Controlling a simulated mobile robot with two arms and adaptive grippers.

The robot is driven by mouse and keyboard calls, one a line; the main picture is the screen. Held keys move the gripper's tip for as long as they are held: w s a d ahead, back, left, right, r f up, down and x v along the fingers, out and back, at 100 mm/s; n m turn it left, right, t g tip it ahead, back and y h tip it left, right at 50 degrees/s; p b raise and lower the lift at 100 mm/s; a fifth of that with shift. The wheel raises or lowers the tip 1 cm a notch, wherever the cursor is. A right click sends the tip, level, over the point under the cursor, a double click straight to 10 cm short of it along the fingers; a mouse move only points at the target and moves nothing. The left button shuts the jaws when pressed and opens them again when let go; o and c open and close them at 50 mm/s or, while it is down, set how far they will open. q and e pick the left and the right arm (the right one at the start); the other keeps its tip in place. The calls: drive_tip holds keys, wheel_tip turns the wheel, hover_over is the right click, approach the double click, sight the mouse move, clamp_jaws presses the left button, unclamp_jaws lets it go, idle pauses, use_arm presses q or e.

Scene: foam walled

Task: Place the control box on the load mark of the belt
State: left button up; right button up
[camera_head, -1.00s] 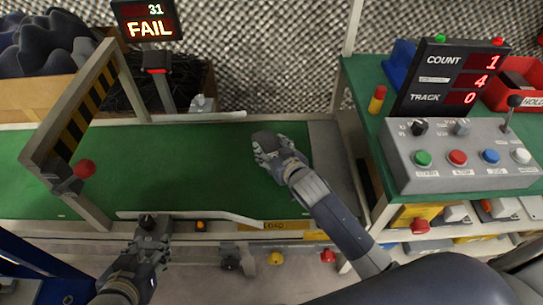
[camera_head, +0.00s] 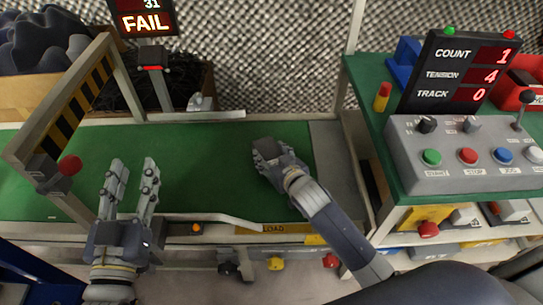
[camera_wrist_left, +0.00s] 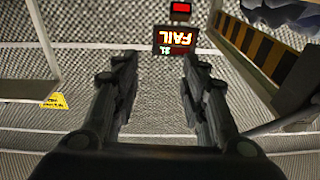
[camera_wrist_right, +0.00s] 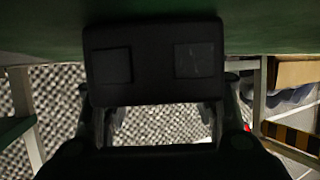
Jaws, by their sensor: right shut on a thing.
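A dark box (camera_wrist_right: 150,60) with two square panels on its face, which I take to be the control box, is held in my right gripper (camera_head: 270,158). The gripper is low over the green belt (camera_head: 215,165), and mostly hides the box in the head view. I cannot tell whether the box touches the belt. The yellow LOAD label (camera_head: 275,228) is on the belt's front edge, just in front of the right gripper. My left gripper (camera_head: 132,180) is open and empty at the belt's front left; its spread fingers also show in the left wrist view (camera_wrist_left: 160,90).
A striped gate (camera_head: 75,115) with a red knob spans the belt at left. A FAIL display (camera_head: 145,22) stands behind it. At right, a grey button console (camera_head: 465,155) and COUNT display (camera_head: 455,75) stand on a green table. The middle of the belt is clear.

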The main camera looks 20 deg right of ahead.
drive_tip(key=o, duration=0.9)
drive_tip(key=shift+f, duration=0.15)
drive_tip(key=shift+c, duration=0.2)
drive_tip(key=o, duration=0.4)
drive_tip(key=shift+o, duration=0.2)
